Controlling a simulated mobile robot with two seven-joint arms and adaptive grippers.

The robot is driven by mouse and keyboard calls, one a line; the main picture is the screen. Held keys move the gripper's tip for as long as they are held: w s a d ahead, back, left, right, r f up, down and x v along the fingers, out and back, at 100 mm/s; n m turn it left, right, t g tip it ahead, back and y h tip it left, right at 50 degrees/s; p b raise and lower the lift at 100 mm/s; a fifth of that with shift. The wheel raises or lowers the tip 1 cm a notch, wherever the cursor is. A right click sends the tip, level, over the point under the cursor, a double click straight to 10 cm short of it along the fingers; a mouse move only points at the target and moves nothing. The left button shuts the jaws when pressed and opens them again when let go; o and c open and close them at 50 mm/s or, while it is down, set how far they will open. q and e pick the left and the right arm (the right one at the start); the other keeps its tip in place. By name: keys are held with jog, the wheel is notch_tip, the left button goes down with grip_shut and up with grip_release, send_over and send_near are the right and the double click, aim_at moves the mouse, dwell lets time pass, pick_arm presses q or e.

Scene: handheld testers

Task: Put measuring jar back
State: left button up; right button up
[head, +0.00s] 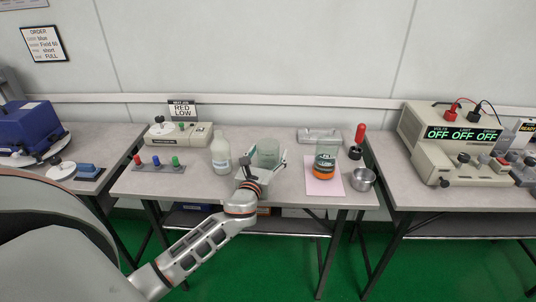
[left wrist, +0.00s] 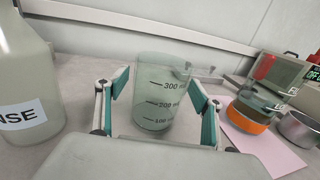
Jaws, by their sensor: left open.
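A clear greenish measuring jar (head: 268,150) with marks for 100, 200 and 300 stands upright on the middle bench (head: 225,189). My left gripper (head: 264,160) is open, with one finger on each side of this jar. A second clear jar (head: 325,157) with an orange band stands on a pink sheet (head: 320,187) to the right. My right gripper is not in view.
A white rinse bottle (head: 220,155) stands close left of my left gripper. A metal cup (head: 362,180) and a red-handled tool (head: 358,140) are at the bench's right. A grey tray (head: 319,135) lies behind. A button strip (head: 158,168) is at the left.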

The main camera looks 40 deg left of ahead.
pick_arm(q)
jog(key=shift+s+r, duration=0.1)
jog(key=shift+r, duration=0.1)
jog(key=p+v, duration=0.1)
jog(key=v, duration=0.9)
jog(key=shift+s+d, duration=0.1)
jog(key=shift+v, duration=0.8)
